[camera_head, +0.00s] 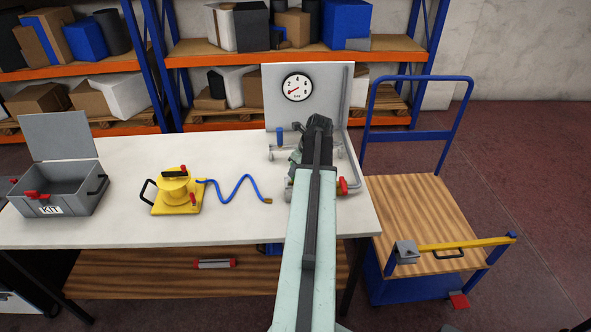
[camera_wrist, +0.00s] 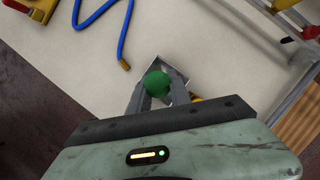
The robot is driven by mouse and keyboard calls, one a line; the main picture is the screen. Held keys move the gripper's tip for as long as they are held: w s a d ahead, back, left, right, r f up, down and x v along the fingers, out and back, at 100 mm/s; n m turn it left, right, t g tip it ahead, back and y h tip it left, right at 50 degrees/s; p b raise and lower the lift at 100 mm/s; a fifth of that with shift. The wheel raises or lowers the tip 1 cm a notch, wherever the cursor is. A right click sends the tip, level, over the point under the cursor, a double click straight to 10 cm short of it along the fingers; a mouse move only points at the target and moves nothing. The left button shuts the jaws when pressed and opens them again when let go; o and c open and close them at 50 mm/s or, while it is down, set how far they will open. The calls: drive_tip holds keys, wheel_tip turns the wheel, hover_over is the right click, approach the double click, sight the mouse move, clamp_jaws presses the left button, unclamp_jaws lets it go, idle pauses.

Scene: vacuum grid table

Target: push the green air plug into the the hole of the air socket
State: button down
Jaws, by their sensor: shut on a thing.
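In the wrist view my gripper (camera_wrist: 160,80) is shut on the green air plug (camera_wrist: 157,84), whose round green top shows between the two grey fingers. A grey block-like part (camera_wrist: 174,72) shows just behind the plug; I cannot tell whether it is the air socket or whether the plug touches it. No socket hole is visible. In the head view my arm reaches over the right part of the table and hides most of the gripper and the plug.
A gauge panel (camera_head: 275,107) with grey pipes and a red valve handle (camera_head: 343,186) stands at the table's right end. A yellow pump (camera_head: 176,205) with a blue hose (camera_head: 235,185) lies left of my arm. An open grey kit box (camera_head: 60,190) sits far left.

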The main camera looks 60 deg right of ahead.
drive_tip(key=shift+f, duration=0.15)
drive_tip(key=c, duration=1.1)
unclamp_jaws()
drive_tip(key=p+v, duration=0.7)
drive_tip(key=v, duration=0.1)
